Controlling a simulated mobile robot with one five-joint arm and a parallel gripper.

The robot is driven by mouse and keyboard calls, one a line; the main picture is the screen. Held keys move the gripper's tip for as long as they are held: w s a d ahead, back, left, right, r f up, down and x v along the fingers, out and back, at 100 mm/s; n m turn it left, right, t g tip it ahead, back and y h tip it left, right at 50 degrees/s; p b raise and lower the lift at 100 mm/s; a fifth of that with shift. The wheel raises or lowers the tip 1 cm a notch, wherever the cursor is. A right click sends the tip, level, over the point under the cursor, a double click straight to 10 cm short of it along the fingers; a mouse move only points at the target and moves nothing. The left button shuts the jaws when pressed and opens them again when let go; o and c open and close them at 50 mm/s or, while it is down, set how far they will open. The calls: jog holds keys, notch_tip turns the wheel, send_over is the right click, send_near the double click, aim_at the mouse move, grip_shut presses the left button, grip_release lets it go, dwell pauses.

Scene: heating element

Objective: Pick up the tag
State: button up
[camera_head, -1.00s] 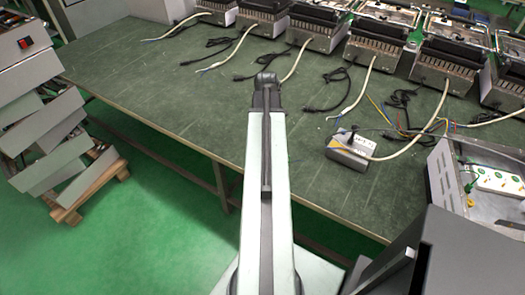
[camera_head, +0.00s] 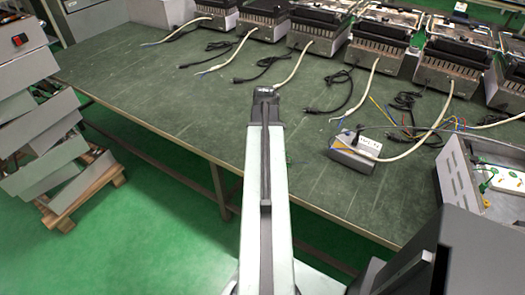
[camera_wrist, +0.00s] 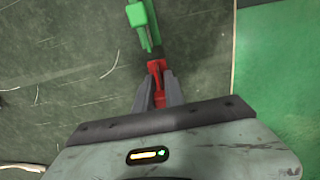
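In the wrist view, a green piece (camera_wrist: 142,22) lies at the top middle over the dark green table surface. A red piece (camera_wrist: 158,82) adjoins it below and sits between my two grey fingers. They may be parts of one tag; I cannot tell for sure. My gripper (camera_wrist: 161,76) has its fingers on both sides of the red piece. Whether they press on it is not clear. In the head view my arm reaches out over the table and hides the gripper and this object.
The green table (camera_head: 200,120) carries a row of grey heating units (camera_head: 375,45) with loose cables at the back. Stacked grey panels (camera_head: 45,140) stand off the table's left end.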

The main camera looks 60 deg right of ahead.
grip_shut()
notch_tip(320, 180, up, 10)
jog(key=p, duration=1)
jog(key=shift+r, duration=0.15)
